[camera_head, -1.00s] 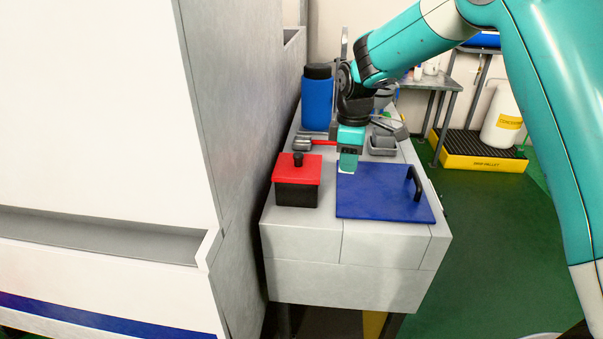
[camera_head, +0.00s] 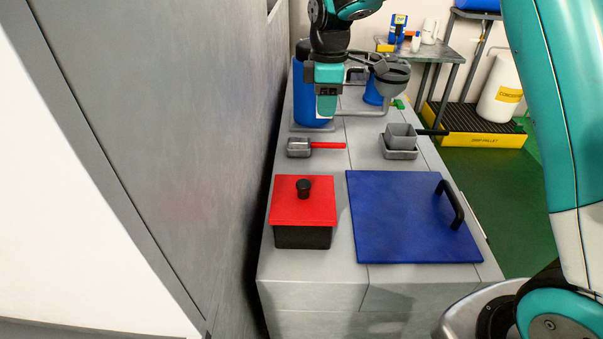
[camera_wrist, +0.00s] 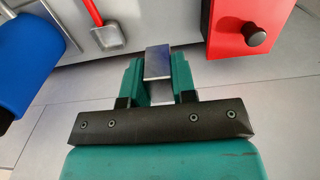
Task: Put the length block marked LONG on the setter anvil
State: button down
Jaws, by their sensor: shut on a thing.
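My gripper (camera_head: 327,98) hangs over the far part of the bench in the head view, in front of the blue canister. In the wrist view my gripper (camera_wrist: 157,77) is shut on a small silver-grey block (camera_wrist: 158,60) held between its green fingers. No marking on the block can be read, so I cannot tell whether it is the LONG one. In the head view the block cannot be made out at the fingertips. I cannot pick out the setter anvil with certainty in either view.
The bench holds a red-lidded box (camera_head: 303,207), a blue plate with a black handle (camera_head: 405,225), a red-handled scoop (camera_head: 300,147), stacked grey trays (camera_head: 400,140) and a blue canister (camera_head: 303,100). A tall grey wall (camera_head: 150,120) borders the bench's left side.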

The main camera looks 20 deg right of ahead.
jog(key=shift+w+f, duration=0.2)
jog(key=shift+w, duration=0.15)
notch_tip(320, 180, down, 20)
jog(key=shift+w+r+p, duration=0.1)
jog(key=shift+r+p, duration=0.15)
jog(key=shift+p, duration=0.45)
jog(key=shift+f, duration=0.15)
jog(key=c, duration=0.9)
grip_release()
